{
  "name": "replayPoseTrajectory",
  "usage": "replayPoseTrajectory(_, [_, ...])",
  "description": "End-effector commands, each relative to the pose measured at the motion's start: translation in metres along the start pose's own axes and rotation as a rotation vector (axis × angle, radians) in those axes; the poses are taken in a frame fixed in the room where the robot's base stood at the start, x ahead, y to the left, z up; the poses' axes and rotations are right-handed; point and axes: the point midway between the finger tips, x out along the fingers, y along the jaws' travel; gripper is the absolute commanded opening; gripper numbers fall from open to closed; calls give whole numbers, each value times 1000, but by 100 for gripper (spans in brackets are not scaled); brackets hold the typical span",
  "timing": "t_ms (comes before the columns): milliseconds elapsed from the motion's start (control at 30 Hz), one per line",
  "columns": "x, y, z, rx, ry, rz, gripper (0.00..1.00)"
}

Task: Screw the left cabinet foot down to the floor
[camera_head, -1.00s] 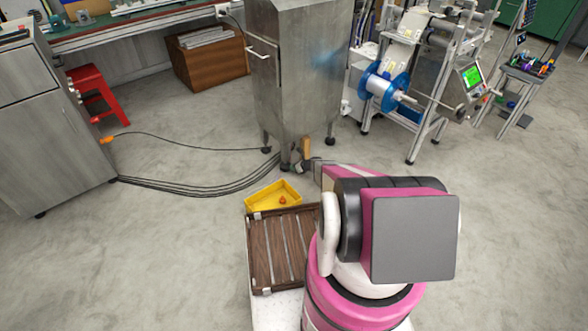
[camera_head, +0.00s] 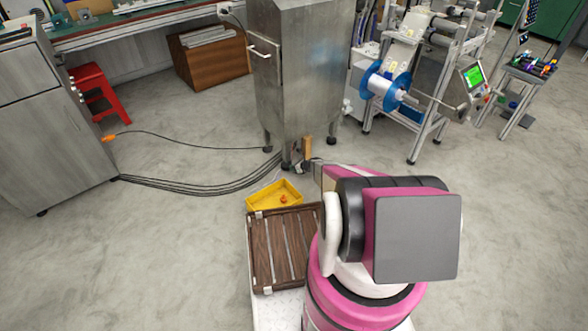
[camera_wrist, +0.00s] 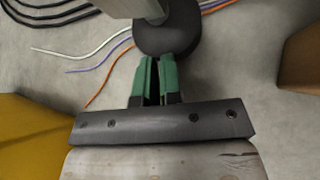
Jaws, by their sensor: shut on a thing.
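The grey metal cabinet (camera_head: 300,80) stands on legs with dark round feet. The front foot (camera_head: 286,167) is the one beside my gripper (camera_head: 300,167), which is small and partly hidden by my arm in the head view. In the wrist view, the dark round foot (camera_wrist: 167,30) sits under a pale metal leg (camera_wrist: 137,7). My gripper (camera_wrist: 161,66) has its green fingers closed in on the near edge of that foot, with a narrow gap between them. The underside of the foot is not clearly visible, so I cannot tell whether it touches the floor.
A yellow bin (camera_head: 274,195) with a small orange thing in it lies in front of the cabinet, above a wooden slatted platform (camera_head: 284,249). Cables (camera_head: 190,190) run across the floor on the left. An upright brown block (camera_head: 307,146) stands close by the foot.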

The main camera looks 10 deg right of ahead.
Motion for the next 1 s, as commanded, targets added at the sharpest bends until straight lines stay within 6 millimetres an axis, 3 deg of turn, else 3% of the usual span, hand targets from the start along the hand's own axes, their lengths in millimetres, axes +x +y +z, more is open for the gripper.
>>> replayPoseTrajectory(33, [10, 2, 6, -6, -8, 16, 0])
replayPoseTrajectory(100, [9, 3, 5, -6, -8, 16, 0])
replayPoseTrajectory(533, [-14, 16, -15, -5, -5, 12, 0])
replayPoseTrajectory(1000, [-26, 19, -16, -3, -3, 7, 0])
